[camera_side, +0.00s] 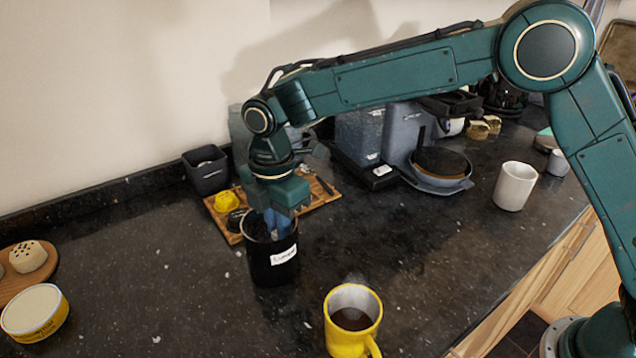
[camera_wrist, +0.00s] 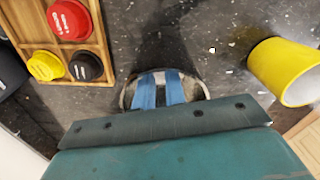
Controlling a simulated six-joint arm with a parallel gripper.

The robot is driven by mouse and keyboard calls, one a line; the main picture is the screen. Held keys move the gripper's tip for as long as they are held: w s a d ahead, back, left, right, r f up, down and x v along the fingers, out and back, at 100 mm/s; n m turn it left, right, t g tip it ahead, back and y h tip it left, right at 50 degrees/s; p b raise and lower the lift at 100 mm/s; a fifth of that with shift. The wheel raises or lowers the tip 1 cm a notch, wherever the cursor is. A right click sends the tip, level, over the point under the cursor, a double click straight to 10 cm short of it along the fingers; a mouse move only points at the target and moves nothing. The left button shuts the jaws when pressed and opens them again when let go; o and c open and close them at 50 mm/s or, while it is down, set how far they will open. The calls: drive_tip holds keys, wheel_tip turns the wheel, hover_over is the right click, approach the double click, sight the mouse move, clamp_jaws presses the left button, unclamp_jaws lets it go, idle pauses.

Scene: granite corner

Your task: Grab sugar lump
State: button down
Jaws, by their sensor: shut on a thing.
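A black canister (camera_side: 270,262) with a white label stands upright on the dark counter, left of the middle in the side view. Its rim (camera_wrist: 124,96) shows around my fingers in the wrist view. My gripper (camera_side: 277,224) points down with its blue fingers inside the canister's mouth, and the fingertips are hidden by its wall in the side view. In the wrist view my gripper (camera_wrist: 160,92) is shut on a small pale thing between the fingers, taken to be the sugar lump; its shape is mostly hidden.
A yellow mug (camera_side: 350,335) with dark drink stands front right of the canister. A wooden tray (camera_side: 318,200) with coloured pods lies just behind it. A white cup (camera_side: 514,186) stands farther right. A yellow tin (camera_side: 35,312) is at left. The counter between is clear.

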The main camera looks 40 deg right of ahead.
drive_tip(key=shift+r, duration=0.15)
wheel_tip(320, 180, up, 20)
idle(0.8)
drive_tip(key=shift+s+f, duration=0.1)
drive_tip(key=shift+f, duration=0.1)
idle(0.4)
